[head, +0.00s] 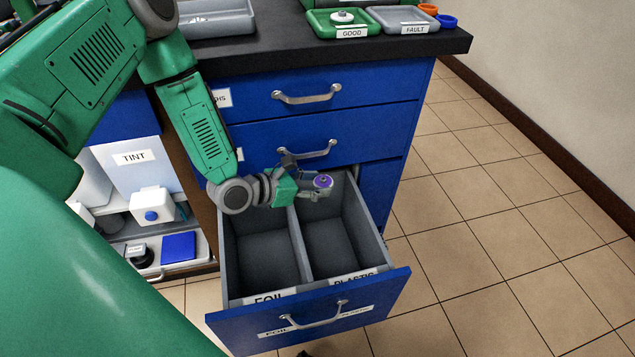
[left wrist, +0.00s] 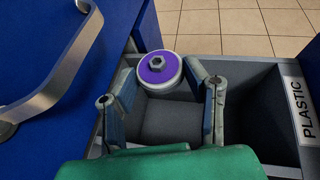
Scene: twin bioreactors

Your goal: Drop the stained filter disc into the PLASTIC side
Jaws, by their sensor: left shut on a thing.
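The stained filter disc (head: 323,181) is round with a purple face and a pale rim. My left gripper (head: 318,188) is shut on it, above the back of the PLASTIC compartment (head: 335,233) of the open drawer. In the left wrist view the disc (left wrist: 159,70) sits between the two fingertips, with a hex nut at its centre. Grey compartment floor (left wrist: 172,123) shows below it. The PLASTIC label (left wrist: 300,110) is at the right there. The FOIL compartment (head: 262,255) is on the left of the divider and looks empty.
The drawer front (head: 310,318) is blue with a metal handle. Closed drawers (head: 310,145) stand behind my gripper. On the black counter are a green GOOD tray (head: 352,31) and a grey FAULT tray (head: 410,28). The right floor is clear.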

